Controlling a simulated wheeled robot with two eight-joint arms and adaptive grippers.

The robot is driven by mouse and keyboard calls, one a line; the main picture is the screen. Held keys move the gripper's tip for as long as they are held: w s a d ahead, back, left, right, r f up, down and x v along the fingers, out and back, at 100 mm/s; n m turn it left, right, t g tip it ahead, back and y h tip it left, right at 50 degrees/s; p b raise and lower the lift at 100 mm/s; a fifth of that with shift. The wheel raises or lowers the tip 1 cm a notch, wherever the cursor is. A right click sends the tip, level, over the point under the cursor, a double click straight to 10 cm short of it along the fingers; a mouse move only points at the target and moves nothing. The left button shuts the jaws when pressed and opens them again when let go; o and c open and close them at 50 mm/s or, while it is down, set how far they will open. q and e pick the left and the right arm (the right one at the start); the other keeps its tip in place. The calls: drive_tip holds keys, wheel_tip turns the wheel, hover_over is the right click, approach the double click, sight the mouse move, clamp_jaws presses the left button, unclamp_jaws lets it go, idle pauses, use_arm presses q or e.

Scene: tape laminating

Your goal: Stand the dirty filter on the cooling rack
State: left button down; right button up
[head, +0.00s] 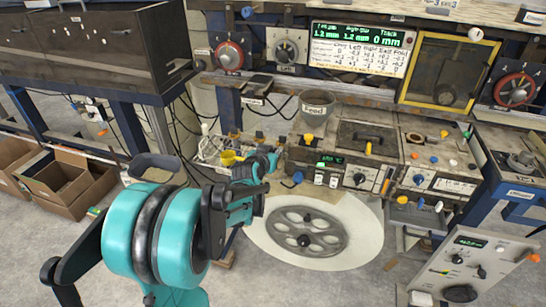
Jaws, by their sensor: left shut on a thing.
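My left arm comes in from the lower left, and its teal and dark left gripper (262,163) is at the left end of the grey control console (350,150). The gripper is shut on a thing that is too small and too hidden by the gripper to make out. Small yellow parts (230,158) show just left of the gripper; I cannot tell whether they touch it. I cannot pick out the dirty filter or the cooling rack with certainty. My right gripper is not in view.
A round grey spoked wheel (303,232) on a pale disc lies below the console. A bucket marked Feed (317,104) stands behind the gripper. A yellow-framed panel (450,70) is at upper right, cardboard boxes (65,190) at left, and a tilted control box (470,265) at lower right.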

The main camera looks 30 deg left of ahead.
use_arm(q)
drive_tip(key=shift+f, duration=0.6)
drive_tip(key=shift+r, duration=0.1)
drive_tip(key=shift+f, duration=0.2)
drive_tip(key=c, duration=1.3)
unclamp_jaws()
drive_tip(key=shift+r, duration=0.15)
